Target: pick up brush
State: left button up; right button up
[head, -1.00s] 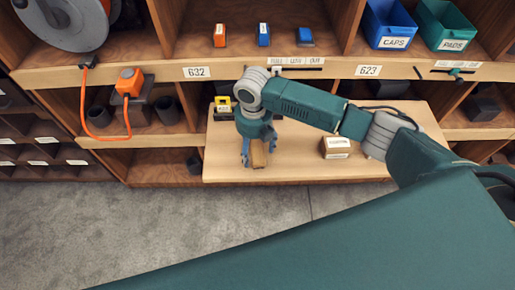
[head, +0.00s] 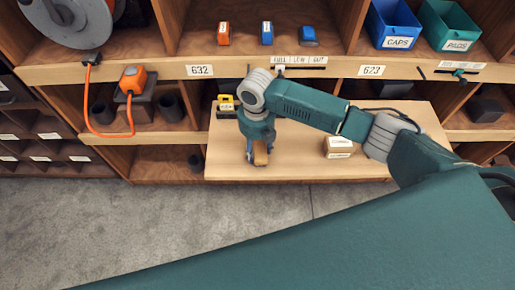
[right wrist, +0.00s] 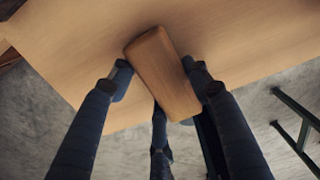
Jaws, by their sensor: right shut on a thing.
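The brush shows as a wooden block (right wrist: 163,75) with rounded edges in the right wrist view. In the head view the brush (head: 261,154) is a small brown piece under my right gripper (head: 257,160), at the front part of the wooden board. The fingers of my right gripper (right wrist: 156,88) are closed in on both sides of the block. The bristles are not visible. I cannot tell whether the brush touches the board. My left gripper does not show.
The light wooden board (head: 300,165) juts out from the shelves. A small cardboard box (head: 338,147) stands to the right of the gripper, and a yellow and black item (head: 226,106) behind it on the left. The shelf edge (head: 290,68) runs behind the arm.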

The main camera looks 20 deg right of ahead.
aim_at(257, 146)
notch_tip(257, 146, up, 20)
jog(key=b, duration=0.3)
jog(key=shift+b, duration=0.3)
